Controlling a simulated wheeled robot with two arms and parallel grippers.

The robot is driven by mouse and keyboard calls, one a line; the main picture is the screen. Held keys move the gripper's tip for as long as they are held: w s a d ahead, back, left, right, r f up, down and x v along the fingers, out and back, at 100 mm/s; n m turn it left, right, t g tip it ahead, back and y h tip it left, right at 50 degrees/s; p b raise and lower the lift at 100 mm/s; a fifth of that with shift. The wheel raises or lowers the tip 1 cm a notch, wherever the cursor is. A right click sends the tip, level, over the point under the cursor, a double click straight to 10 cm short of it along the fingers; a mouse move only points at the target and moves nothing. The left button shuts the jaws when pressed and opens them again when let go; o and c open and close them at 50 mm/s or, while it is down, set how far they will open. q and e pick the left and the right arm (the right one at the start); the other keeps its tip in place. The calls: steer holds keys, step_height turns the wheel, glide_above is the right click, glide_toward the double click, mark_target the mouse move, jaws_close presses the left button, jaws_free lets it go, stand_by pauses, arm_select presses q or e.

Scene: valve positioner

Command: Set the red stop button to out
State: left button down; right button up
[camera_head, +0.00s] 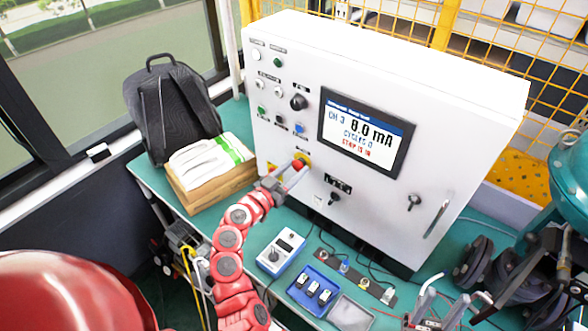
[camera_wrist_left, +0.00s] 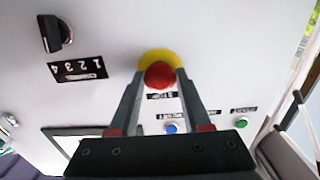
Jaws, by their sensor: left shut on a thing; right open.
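The red stop button (camera_head: 298,164) is on the front of the white cabinet (camera_head: 300,75), on a yellow backing plate. In the left wrist view the red button (camera_wrist_left: 159,75) sits between the fingertips of my left gripper (camera_wrist_left: 158,77), with the yellow plate (camera_wrist_left: 157,55) behind it. My left gripper (camera_head: 293,170) is shut on the button from both sides. The cabinet screen (camera_head: 362,133) reads CH 3, 8.0 mA, CYCLES 0 and STOP IS IN. My right gripper (camera_head: 463,290) appears at the lower right, open and away from the cabinet's buttons.
A black selector knob (camera_head: 298,101) and several small buttons are above the stop button. A handheld meter (camera_head: 281,251) and a blue tray (camera_head: 313,289) lie in front on the green table.

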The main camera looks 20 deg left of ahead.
stand_by(0.4)
arm_select(q)
steer(key=b, duration=0.3)
steer(key=shift+s+a+f, duration=0.1)
steer(key=shift+s+f, duration=0.2)
steer(key=shift+f, duration=0.05)
steer(key=shift+s+a+r, duration=0.1)
steer(key=shift+s+r, duration=0.05)
steer(key=shift+r, duration=0.15)
steer(key=shift+c, duration=1.7)
jaws_free()
steer(key=shift+s, duration=0.1)
